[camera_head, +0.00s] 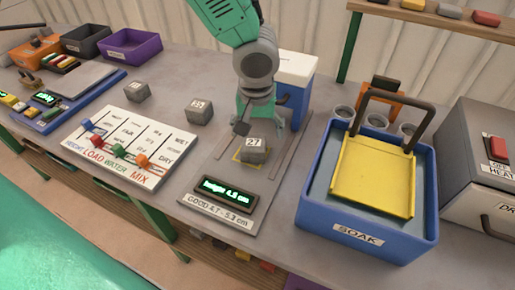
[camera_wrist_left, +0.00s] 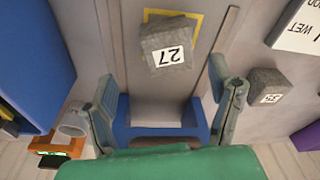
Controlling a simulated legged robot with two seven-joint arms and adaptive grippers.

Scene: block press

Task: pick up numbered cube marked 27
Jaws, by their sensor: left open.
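The grey cube marked 27 (camera_head: 253,151) sits on the yellow-outlined square of the height gauge (camera_head: 219,212), whose display reads a height of about 4.8 cm. In the left wrist view, cube 27 (camera_wrist_left: 166,45) lies slightly turned, ahead of the fingertips and roughly between their lines. My left gripper (camera_head: 258,124) points down just behind and above the cube in the head view. In the left wrist view, its two fingers (camera_wrist_left: 168,84) are spread wide with nothing between them. The cube appears untouched. My right gripper is not in view.
Cube 35 (camera_head: 199,112) and another grey cube (camera_head: 137,92) stand to the left, near the mixing panel (camera_head: 116,146). The blue soak tub (camera_head: 366,243) with a yellow tray and dark handle stands to the right. A blue and white block (camera_head: 297,68) stands behind the gripper.

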